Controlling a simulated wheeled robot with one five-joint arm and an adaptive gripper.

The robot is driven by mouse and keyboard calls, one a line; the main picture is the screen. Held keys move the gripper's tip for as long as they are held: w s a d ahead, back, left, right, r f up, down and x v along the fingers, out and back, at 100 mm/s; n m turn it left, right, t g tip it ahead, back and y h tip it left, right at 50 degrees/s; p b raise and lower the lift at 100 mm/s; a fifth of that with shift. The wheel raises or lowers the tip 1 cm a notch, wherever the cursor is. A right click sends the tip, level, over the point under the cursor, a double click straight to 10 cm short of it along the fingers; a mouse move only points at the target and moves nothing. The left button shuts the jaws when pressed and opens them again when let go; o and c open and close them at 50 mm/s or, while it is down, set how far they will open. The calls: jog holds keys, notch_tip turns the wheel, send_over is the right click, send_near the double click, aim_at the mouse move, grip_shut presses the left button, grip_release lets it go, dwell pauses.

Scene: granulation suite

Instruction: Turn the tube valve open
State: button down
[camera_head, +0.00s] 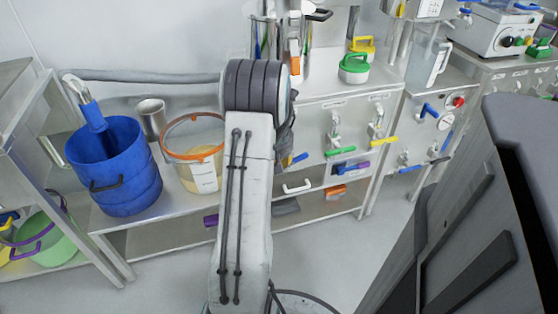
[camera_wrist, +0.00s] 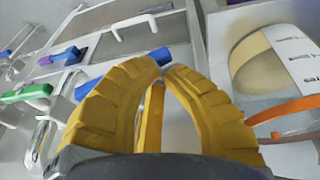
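Several valves with coloured handles sit on the cabinet front; I cannot tell which is the tube valve. A blue handle (camera_head: 300,158) shows just right of my arm, and in the wrist view its blue end (camera_wrist: 160,55) lies right beyond my fingertips. Its middle seems hidden behind the left finger. My gripper (camera_wrist: 162,69) has yellow ribbed fingers whose tips nearly meet, with nothing seen held between them. In the head view my arm hides most of it. A green handle (camera_head: 340,152) and a yellow handle (camera_head: 383,141) sit further right; the green one (camera_wrist: 27,93) is left in the wrist view.
A clear tub (camera_head: 205,180) with an orange rim and a blue bucket (camera_head: 115,165) stand on the shelf left of my arm. Open floor lies in front.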

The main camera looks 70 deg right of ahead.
jog(key=shift+w+a+f+b, duration=0.1)
jog(key=shift+f+b, duration=0.25)
jog(key=shift+f, duration=0.25)
dwell(0.6)
jog(key=shift+f, duration=0.15)
jog(key=shift+f+b, duration=0.5)
jog(key=shift+f, duration=0.2)
jog(key=shift+s+d+f+b, duration=0.25)
jog(key=shift+s+f+b, duration=0.1)
jog(key=shift+f, duration=0.35)
jog(key=shift+s+d+f, duration=0.1)
jog(key=shift+f, duration=0.05)
jog(key=shift+s+d+f, duration=0.1)
jog(key=shift+s, duration=0.05)
